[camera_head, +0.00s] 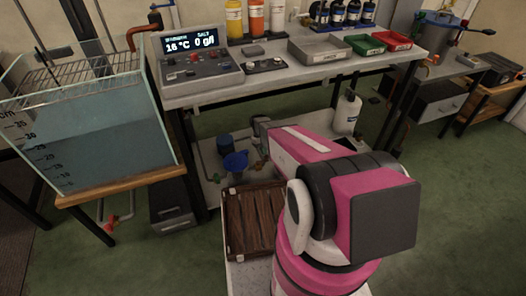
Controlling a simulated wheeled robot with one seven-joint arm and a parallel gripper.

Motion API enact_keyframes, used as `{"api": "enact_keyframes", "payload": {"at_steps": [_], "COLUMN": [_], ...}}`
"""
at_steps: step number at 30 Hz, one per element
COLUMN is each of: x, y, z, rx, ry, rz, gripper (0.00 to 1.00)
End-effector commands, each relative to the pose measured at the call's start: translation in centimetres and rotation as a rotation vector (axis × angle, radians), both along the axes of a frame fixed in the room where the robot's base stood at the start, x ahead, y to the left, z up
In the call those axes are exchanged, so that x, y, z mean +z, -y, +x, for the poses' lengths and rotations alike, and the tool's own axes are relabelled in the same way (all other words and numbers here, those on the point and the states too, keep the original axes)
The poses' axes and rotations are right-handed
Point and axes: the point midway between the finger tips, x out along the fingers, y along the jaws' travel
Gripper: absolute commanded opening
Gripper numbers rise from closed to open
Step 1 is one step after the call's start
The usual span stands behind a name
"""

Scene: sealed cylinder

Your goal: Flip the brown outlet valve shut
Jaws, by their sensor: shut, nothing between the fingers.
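I cannot make out a brown valve for certain in this view. Small valves and pipe fittings (258,165) sit on the low shelf under the bench, beside a blue pump-like part (235,161), and my pink and white arm partly hides that area. My arm reaches from the lower right toward this shelf. I cannot distinguish its gripper or fingers. A metal vessel (436,36) with a blue rim stands at the back right, with small orange and green fittings near its base.
A water tank (95,135) on a wooden stand is at left, with a red valve (110,222) below it. A white jug (346,113) stands under the bench (300,70). Green floor at right is clear.

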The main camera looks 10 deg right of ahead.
Motion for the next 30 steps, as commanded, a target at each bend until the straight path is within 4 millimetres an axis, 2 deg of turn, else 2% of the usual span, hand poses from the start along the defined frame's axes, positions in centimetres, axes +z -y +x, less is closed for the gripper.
{"api": "enact_keyframes", "payload": {"at_steps": [11,30], "x": [0.0,0.1], "y": [0.8,1.6], "z": [-1.0,-4.1], "rx": [-0.211,-0.821], "ry": [-0.001,-0.002], "rz": [0.000,0.000], "gripper": [0.00,0.00]}}
